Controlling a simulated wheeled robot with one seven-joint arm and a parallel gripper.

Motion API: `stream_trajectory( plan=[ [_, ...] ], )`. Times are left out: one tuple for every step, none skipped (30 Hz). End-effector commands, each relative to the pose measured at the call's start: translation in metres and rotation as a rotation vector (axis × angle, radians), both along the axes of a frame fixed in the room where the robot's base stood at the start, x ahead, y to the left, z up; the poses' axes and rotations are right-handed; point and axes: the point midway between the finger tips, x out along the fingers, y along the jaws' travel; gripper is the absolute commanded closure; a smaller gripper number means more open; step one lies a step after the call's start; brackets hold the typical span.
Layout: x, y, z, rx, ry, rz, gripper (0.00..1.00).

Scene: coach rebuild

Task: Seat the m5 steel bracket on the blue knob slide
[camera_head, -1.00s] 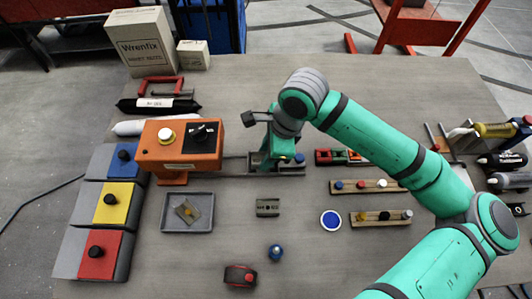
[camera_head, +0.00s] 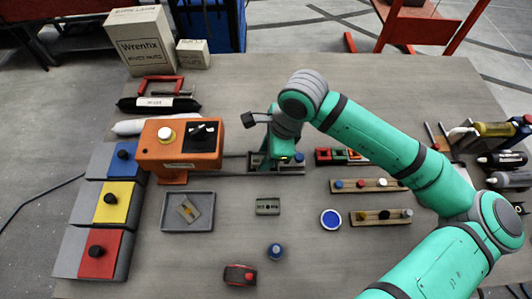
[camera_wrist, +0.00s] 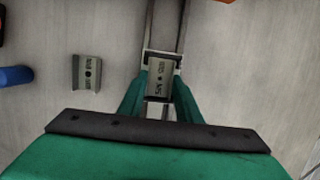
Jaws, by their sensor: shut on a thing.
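My gripper (camera_wrist: 157,98) is shut on a grey steel bracket (camera_wrist: 158,78) with dark lettering, one green finger on each side. In the wrist view the bracket lies over the slide on the metal rail (camera_wrist: 166,25); I cannot tell whether it is fully down. In the head view my gripper (camera_head: 275,160) is over the rail and hides most of the slide and bracket. A blue knob (camera_head: 299,157) shows at the rail's right end, just beside my gripper.
Another grey bracket (camera_head: 267,206) lies loose on the table, and one lies in the grey tray (camera_head: 170,226). An orange machine (camera_head: 180,152) stands at the rail's left end. A blue-topped piece (camera_head: 275,251) and a red-topped block (camera_head: 240,275) stand in front. Wooden strips (camera_head: 345,187) with pegs are right.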

Motion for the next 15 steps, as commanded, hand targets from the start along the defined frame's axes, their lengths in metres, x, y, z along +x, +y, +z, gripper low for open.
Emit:
stream_trajectory(
  plan=[
    [0.0001, 0.0000, 0.0001, 0.000, 0.000, 0.000, 0.93],
    [0.0001, 0.0000, 0.0001, 0.000, 0.000, 0.000, 0.93],
    [0.0001, 0.0001, 0.0001, 0.000, 0.000, 0.000, 0.93],
    [0.0001, 0.0001, 0.0001, 0.000, 0.000, 0.000, 0.93],
    [0.0001, 0.0001, 0.0001, 0.001, 0.000, 0.000, 0.93],
    [0.0001, 0.0001, 0.0001, 0.001, 0.000, 0.000, 0.93],
    [0.0001, 0.0001, 0.0001, 0.001, 0.000, 0.000, 0.93],
    [0.0001, 0.0001, 0.0001, 0.001, 0.000, 0.000, 0.64],
    [0.0001, 0.0001, 0.0001, 0.001, 0.000, 0.000, 0.55],
    [0.0001, 0.0001, 0.0001, 0.001, 0.000, 0.000, 0.48],
    [0.0001, 0.0001, 0.0001, 0.001, 0.000, 0.000, 0.47],
    [0.0001, 0.0002, 0.0002, 0.001, 0.000, 0.000, 0.47],
    [0.0001, 0.0002, 0.0002, 0.001, 0.000, 0.000, 0.47],
    [0.0001, 0.0002, 0.0002, 0.001, 0.000, 0.000, 0.47],
    [0.0000, 0.0002, 0.0001, 0.001, 0.000, 0.000, 0.47]
  ],
)
